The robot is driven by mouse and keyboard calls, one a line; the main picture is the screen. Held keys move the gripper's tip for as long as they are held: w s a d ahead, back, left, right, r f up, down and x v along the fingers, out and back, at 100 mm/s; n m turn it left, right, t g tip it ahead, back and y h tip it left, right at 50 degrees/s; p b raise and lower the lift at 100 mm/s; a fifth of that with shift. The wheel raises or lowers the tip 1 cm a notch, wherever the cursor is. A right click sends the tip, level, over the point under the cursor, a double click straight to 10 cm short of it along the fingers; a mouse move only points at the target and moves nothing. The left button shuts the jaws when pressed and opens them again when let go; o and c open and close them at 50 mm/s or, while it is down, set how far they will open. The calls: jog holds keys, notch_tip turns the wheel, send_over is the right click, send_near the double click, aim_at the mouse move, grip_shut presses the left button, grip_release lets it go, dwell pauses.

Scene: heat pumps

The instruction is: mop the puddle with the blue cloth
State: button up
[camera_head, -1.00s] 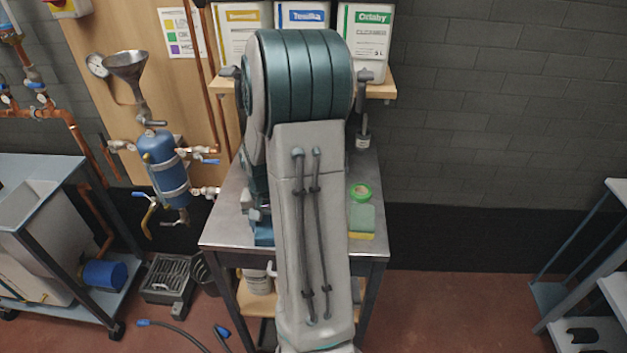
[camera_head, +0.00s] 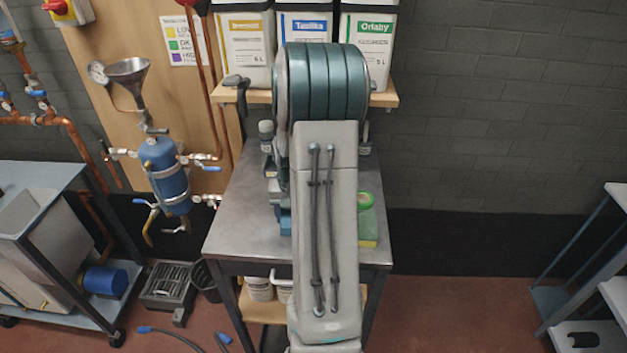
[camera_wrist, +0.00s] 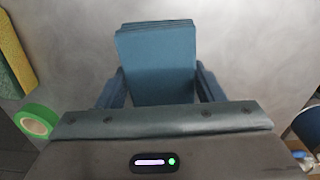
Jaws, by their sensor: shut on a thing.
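The blue cloth (camera_wrist: 157,50), a folded stack of dark blue layers, is in the middle of the wrist view. My gripper (camera_wrist: 160,86) is shut on it, with one dark blue finger at each side. The cloth reaches out beyond the fingertips over the grey bench top (camera_wrist: 255,45). In the head view my arm hides most of the gripper and the cloth above the metal bench (camera_head: 240,228). I cannot make out a clear edge of the puddle in either view; the bench top looks smeared and dull.
A green tape roll (camera_head: 365,200) and a green-yellow sponge (camera_head: 368,228) lie at the bench's right side, partly behind my arm. A shelf (camera_head: 258,97) with white canisters hangs above the bench's back. A blue vessel (camera_head: 170,180) with pipes stands to the left. The bench's left front is clear.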

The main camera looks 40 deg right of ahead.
jog(key=shift+s+a+b, duration=0.3)
jog(key=shift+s+a, duration=0.5)
notch_tip(320, 180, up, 8)
jog(key=p, duration=0.5)
jog(key=shift+d+r, duration=0.1)
jog(key=shift+r, duration=0.05)
